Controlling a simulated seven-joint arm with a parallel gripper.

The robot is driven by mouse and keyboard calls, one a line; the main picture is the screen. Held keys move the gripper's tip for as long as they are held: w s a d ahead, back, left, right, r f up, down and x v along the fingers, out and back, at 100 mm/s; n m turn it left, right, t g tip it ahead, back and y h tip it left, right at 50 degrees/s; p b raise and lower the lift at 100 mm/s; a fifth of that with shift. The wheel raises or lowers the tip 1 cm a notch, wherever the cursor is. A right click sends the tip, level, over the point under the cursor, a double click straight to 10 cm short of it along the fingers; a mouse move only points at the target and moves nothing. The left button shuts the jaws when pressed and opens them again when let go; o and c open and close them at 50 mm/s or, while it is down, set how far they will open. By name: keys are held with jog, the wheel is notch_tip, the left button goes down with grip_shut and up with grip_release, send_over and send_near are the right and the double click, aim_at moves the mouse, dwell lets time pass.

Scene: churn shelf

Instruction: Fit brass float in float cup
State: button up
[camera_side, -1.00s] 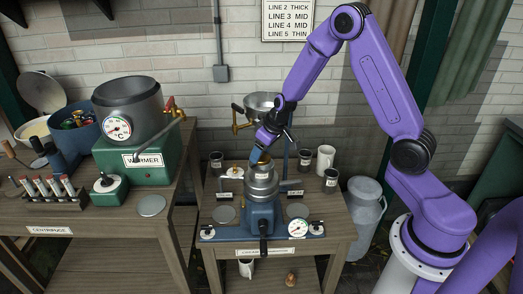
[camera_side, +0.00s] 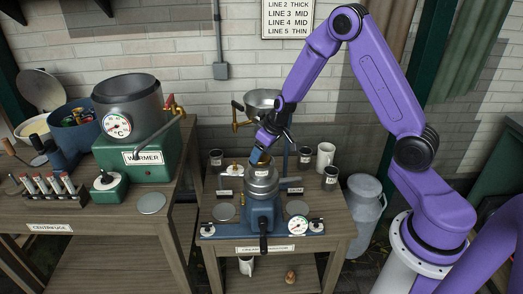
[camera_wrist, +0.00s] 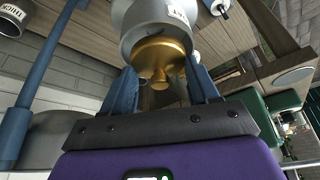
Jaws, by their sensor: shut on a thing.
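The brass float (camera_wrist: 160,52) shows in the wrist view as a gold dome with a small knob. My gripper (camera_wrist: 161,70) has its two blue fingers on either side of it and is shut on it. The float lies against the open end of a grey metal cup (camera_wrist: 143,17), which looks like the float cup. I cannot tell how deep it sits. In the side view my gripper (camera_side: 258,155) points down just above the silver cup (camera_side: 262,174) on top of the blue separator (camera_side: 262,210). The float is mostly hidden there.
A steel bowl with a brass tap (camera_side: 262,103) stands behind the separator. Dark jars (camera_side: 330,178) and a white mug (camera_side: 325,157) stand to the right. The green warmer (camera_side: 150,155) is on the left bench. A dial gauge (camera_side: 298,227) is at the front.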

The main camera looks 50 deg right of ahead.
jog(key=shift+f, duration=0.45)
jog(key=o, duration=1)
jog(key=shift+c, duration=1)
jog(key=shift+r, duration=0.1)
jog(key=shift+o, duration=0.4)
jog(key=shift+r, duration=3.65)
